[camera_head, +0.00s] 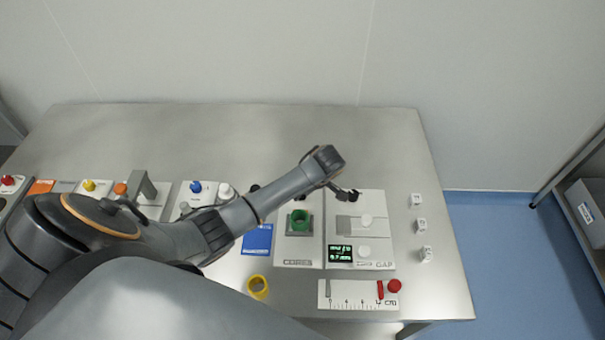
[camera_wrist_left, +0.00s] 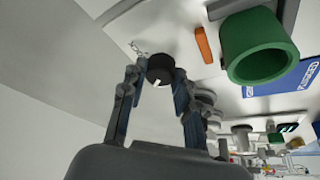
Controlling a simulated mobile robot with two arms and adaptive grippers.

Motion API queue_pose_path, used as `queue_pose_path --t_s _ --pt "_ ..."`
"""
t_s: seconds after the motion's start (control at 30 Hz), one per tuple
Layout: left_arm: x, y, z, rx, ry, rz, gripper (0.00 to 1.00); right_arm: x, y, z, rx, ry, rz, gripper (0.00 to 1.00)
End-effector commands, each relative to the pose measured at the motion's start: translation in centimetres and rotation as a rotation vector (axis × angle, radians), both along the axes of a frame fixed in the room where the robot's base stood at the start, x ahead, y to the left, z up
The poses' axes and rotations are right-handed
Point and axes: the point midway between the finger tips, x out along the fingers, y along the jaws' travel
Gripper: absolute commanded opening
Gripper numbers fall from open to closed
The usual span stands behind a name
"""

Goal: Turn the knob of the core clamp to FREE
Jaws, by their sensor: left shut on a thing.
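The core clamp knob (camera_wrist_left: 160,69) is a round black knob with a white pointer mark on its face. It shows in the left wrist view on a light panel. My left gripper (camera_wrist_left: 158,77) has a finger on each side of the knob and is shut on it. In the head view my left gripper (camera_head: 333,190) is at the back of the CORES panel (camera_head: 297,263); I cannot make out the knob there. A marking beside the knob is too small to read. The green core (camera_head: 299,222) stands on the panel. My right gripper is not in view.
The GAP panel (camera_head: 376,250) with a lit display is to the right. White blocks (camera_head: 421,226) stand near the table's right edge. The back of the table is clear.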

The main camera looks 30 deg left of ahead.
Motion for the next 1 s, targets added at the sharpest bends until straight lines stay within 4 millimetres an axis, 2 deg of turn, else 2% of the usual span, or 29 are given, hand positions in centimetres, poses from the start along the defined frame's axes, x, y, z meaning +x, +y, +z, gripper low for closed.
queue_pose_path --t_s 0.5,0.53,0.63,1.0 --pt "0.0 0.17 0.01 0.003 0.0 0.023 0.0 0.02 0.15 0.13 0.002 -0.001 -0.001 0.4" --pt "0.0 0.17 0.02 0.003 0.0 0.023 0.35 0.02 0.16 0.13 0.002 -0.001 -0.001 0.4" --pt "0.01 0.16 0.02 0.003 0.0 0.023 0.54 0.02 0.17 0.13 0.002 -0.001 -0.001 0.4" --pt "0.07 -0.15 0.43 0.0 -0.003 0.019 0.54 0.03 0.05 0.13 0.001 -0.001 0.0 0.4"
